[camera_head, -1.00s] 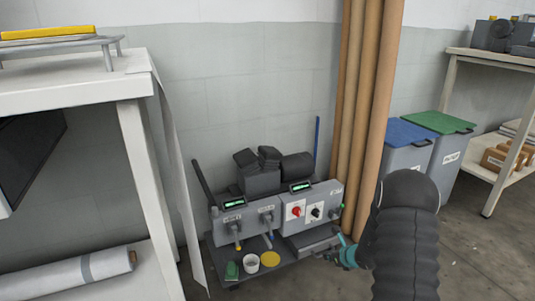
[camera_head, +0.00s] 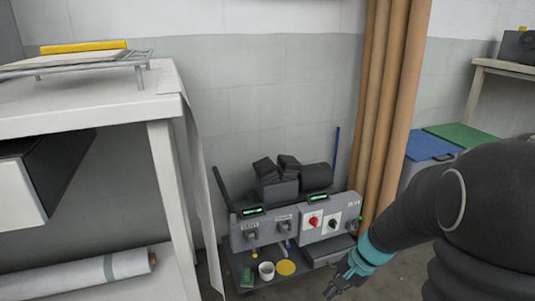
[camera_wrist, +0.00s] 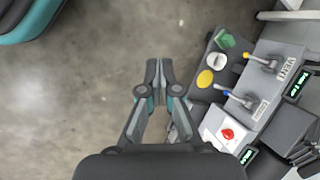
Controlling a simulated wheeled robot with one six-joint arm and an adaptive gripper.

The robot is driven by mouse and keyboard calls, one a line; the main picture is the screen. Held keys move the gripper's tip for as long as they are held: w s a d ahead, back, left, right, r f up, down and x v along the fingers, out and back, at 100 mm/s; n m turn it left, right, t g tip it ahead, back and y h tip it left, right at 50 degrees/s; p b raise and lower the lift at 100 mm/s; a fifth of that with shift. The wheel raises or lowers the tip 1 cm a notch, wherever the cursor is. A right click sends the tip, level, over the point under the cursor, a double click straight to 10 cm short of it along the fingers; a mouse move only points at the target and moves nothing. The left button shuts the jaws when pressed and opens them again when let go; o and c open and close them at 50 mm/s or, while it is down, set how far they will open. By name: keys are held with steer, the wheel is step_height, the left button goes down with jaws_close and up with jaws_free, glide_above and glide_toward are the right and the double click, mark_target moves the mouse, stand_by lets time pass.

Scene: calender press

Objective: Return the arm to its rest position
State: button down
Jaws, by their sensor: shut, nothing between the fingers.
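My arm (camera_head: 440,205) reaches in from the right in the head view, bent, with my gripper (camera_head: 332,296) low in front of the machine's right side. In the wrist view my gripper (camera_wrist: 158,66) points over the bare floor. Its fingertips are together with nothing between them. It is apart from the grey machine (camera_head: 270,235), which has levers, a red knob (camera_head: 313,221) and green displays. The machine also shows at the right in the wrist view (camera_wrist: 262,95).
A tray at the machine's front bears a white cup (camera_head: 266,271), a yellow disc (camera_head: 285,268) and a green block (camera_head: 247,277). A white table (camera_head: 100,112) stands left. Tall brown tubes (camera_head: 390,100) and blue and green-lidded bins (camera_head: 430,145) stand right. Floor below my gripper is clear.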

steer(key=s+r+n+t+h+p, duration=0.1)
steer(key=s+r+n+p, duration=0.1)
steer(key=s+r, duration=0.3)
steer(key=s+r+n+t+h+p, duration=0.2)
steer(key=s+r+n, duration=0.2)
steer(key=r, duration=0.7)
steer(key=s+r+n+t+h+p, duration=0.2)
steer(key=s+r, duration=0.4)
steer(key=r, duration=0.3)
steer(key=shift+s+a+n, duration=0.3)
steer(key=shift+s+n, duration=0.1)
